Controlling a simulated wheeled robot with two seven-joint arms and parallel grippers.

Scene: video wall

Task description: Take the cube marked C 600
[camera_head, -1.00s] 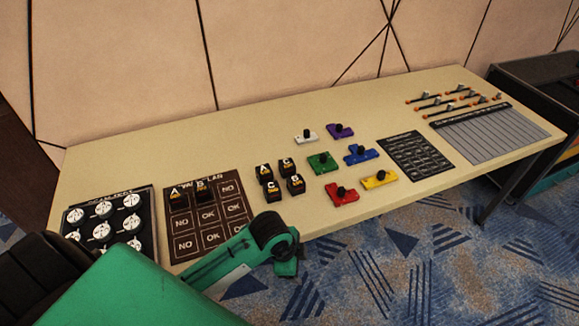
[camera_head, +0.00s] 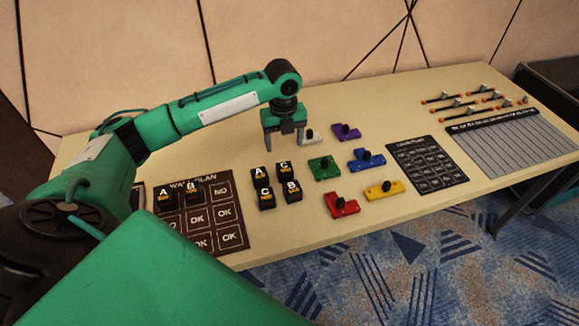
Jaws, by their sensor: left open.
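Several small black cubes with white letters and orange numbers stand as a loose group of two rows mid-table. Two are marked C: a back right C cube (camera_head: 284,170) and a front left C cube (camera_head: 265,199). Their numbers are too small to read surely, so I cannot tell which is C 600. Beside them stand an A cube (camera_head: 260,175) and a B cube (camera_head: 292,192). My left gripper (camera_head: 285,141) is open and empty, fingers pointing down, above and behind the group. My right gripper is out of view.
The dark wall-plan board (camera_head: 226,213) lies left of the group, with an A cube (camera_head: 165,199) and a B cube (camera_head: 193,191) on it. Coloured knobbed pieces lie right, including green (camera_head: 318,171) and red (camera_head: 345,209).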

